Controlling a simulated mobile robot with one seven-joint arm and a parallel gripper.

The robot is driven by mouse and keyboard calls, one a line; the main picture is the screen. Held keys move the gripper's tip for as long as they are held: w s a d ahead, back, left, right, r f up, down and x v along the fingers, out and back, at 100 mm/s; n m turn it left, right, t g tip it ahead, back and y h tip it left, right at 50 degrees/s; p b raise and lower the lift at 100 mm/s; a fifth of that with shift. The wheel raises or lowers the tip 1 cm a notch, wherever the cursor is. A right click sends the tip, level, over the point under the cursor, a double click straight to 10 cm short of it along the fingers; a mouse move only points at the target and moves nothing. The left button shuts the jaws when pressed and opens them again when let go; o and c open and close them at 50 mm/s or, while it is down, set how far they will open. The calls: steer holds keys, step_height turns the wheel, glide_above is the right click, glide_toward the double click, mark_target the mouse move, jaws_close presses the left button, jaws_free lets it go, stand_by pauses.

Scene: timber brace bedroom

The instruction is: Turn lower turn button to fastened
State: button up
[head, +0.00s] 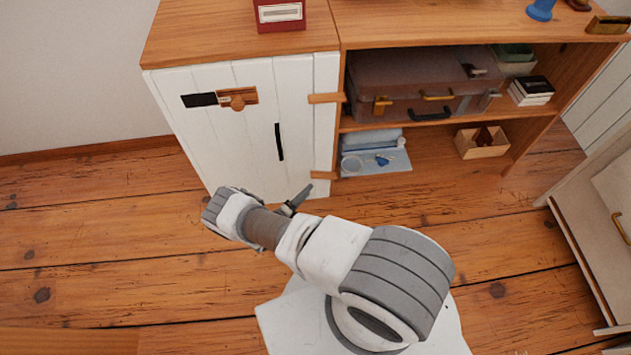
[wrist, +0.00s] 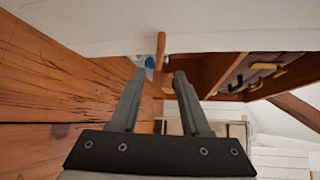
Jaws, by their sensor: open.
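A cabinet with a white plank door (head: 235,135) stands at the left in the head view. A wooden turn button (head: 238,98) lies level beside a black plate (head: 199,100) high on the door. My gripper (head: 304,192) is low in front of the door, pointing right. In the wrist view my gripper (wrist: 159,76) is open with nothing between its fingers. Beyond the fingertips, a small wooden piece (wrist: 161,50) sticks out by the white door (wrist: 100,25); it looks like the lower hinge strap.
The door has a black handle (head: 279,142) and wooden straps (head: 326,98) at its right edge. Open shelves to the right hold a brown suitcase (head: 405,85), a blue mat (head: 378,162) and a small box (head: 481,145). Wooden floor (head: 100,230) is clear at left.

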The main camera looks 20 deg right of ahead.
steer(key=v, duration=0.8)
steer(key=shift+a+p, duration=0.15)
steer(key=shift+p, duration=0.25)
